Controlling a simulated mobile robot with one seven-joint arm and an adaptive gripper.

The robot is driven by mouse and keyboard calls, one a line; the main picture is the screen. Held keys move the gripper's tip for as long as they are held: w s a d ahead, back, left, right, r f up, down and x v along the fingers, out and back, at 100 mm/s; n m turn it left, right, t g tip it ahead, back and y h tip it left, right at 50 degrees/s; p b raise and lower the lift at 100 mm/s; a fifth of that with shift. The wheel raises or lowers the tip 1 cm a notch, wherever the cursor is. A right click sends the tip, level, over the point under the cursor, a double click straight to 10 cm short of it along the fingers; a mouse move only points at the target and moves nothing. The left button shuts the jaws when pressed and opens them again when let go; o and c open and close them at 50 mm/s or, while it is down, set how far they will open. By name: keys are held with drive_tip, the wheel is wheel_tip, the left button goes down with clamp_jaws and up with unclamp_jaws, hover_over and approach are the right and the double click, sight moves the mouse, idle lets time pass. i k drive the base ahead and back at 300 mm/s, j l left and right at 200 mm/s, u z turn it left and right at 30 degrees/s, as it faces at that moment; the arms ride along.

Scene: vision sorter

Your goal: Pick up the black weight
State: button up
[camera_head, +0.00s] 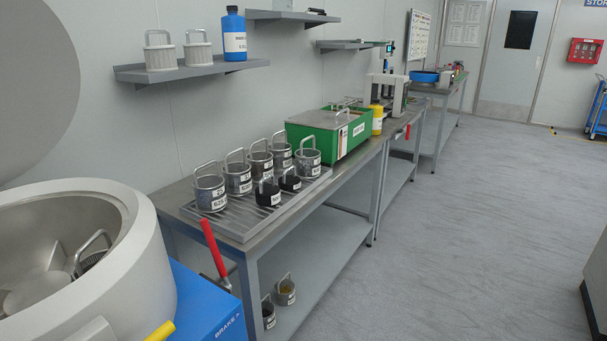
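Two small black weights with loop handles stand upright on the slatted metal rack. The nearer black weight (268,194) has a white label on its front. The farther black weight (290,181) stands just behind it to the right. Several grey metal baskets with loop handles and white labels stand around them, including the nearest basket (211,193) and the right basket (307,160). My gripper is not in view.
The rack (243,231) sits on a grey workbench (180,193). A green box (335,133) and yellow bottle (377,120) stand beyond it. A round white machine (125,250) with a blue base (205,305) is at front left. A red lever (214,247) rises before the bench.

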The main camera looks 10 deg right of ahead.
sight(286, 183)
drive_tip(key=i+l, duration=0.3)
drive_tip(key=l, duration=0.15)
drive_tip(key=i+l, duration=0.25)
drive_tip(key=l, duration=0.2)
drive_tip(key=i+l, duration=0.3)
drive_tip(key=l, duration=0.15)
drive_tip(key=i+l, duration=0.3)
drive_tip(key=l, duration=0.15)
drive_tip(key=i+l, duration=0.3)
drive_tip(key=l, duration=0.15)
drive_tip(key=i+l+u, duration=0.1)
drive_tip(key=u, duration=0.25)
drive_tip(key=l+u, duration=0.35)
drive_tip(key=i+l+u, duration=0.1)
drive_tip(key=u, duration=0.65)
drive_tip(key=i, duration=0.5)
